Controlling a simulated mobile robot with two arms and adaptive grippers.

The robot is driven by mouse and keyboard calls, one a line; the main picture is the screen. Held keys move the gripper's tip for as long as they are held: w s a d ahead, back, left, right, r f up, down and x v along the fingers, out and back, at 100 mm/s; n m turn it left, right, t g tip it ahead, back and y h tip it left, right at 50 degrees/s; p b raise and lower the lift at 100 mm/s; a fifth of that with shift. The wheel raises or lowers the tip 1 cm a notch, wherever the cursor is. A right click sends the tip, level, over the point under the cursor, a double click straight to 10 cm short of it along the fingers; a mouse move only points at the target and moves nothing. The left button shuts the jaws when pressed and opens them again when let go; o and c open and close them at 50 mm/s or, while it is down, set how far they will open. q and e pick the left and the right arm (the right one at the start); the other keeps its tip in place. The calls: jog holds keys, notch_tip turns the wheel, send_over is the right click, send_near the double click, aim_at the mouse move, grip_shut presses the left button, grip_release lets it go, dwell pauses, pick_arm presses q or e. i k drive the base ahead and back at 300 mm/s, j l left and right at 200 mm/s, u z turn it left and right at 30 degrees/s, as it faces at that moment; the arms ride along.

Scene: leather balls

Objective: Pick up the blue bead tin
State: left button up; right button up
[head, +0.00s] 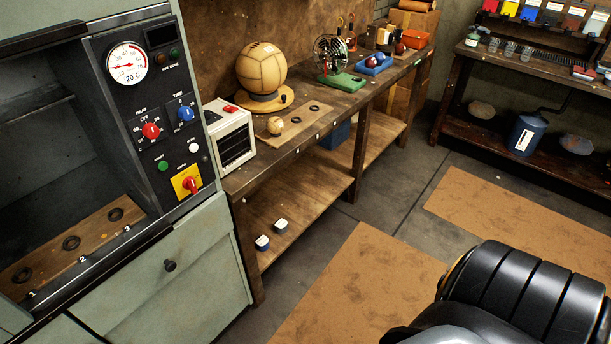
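Two small blue tins with pale tops stand on the lower shelf of the wooden workbench, the nearer tin (262,242) to the left and the farther tin (281,226) just behind it to the right. They are upright and apart. I cannot read any label, so I cannot tell which, if either, is the bead tin. A larger blue canister (527,134) with a white label stands on the lower shelf of the right bench. Neither of my grippers is in view; a black ribbed part of my own arm fills the lower right.
The workbench top (313,142) holds a large leather ball (261,67), a small ball (275,125) and a white heater box (231,138). A green oven cabinet (163,280) stands at left. Brown mats (358,285) cover open floor.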

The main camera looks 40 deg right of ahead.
aim_at(262, 242)
jog(key=z, duration=0.85)
